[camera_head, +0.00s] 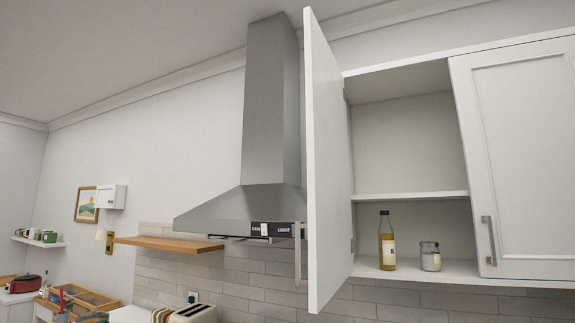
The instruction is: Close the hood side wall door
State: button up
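A white cabinet door (327,170) beside the range hood stands open, swung out from the wall cabinet and seen nearly edge-on. Its hinge side meets the cabinet's left side. A pale bar handle (298,252) shows at the door's lower left. The open cabinet compartment (400,145) has a middle shelf (410,196). A bottle of yellowish liquid (387,240) and a small glass jar (430,257) stand on its bottom. The steel hood (245,208) is left of the door, partly hidden behind it. My gripper is not in view.
A shut cabinet door (520,155) with a bar handle (489,240) is on the right. A wooden shelf (168,243) is left of the hood. A toaster (190,314) and a wooden box (80,299) sit low at left.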

aim_at(329, 225)
jog(key=u, duration=1.3)
jog(key=i, duration=1.2)
jog(key=z, duration=2.35)
jog(key=i, duration=0.5)
jog(key=u, duration=0.6)
jog(key=k, duration=1.3)
jog(key=u, duration=1.25)
jog(key=i, duration=1.35)
jog(key=z, duration=0.5)
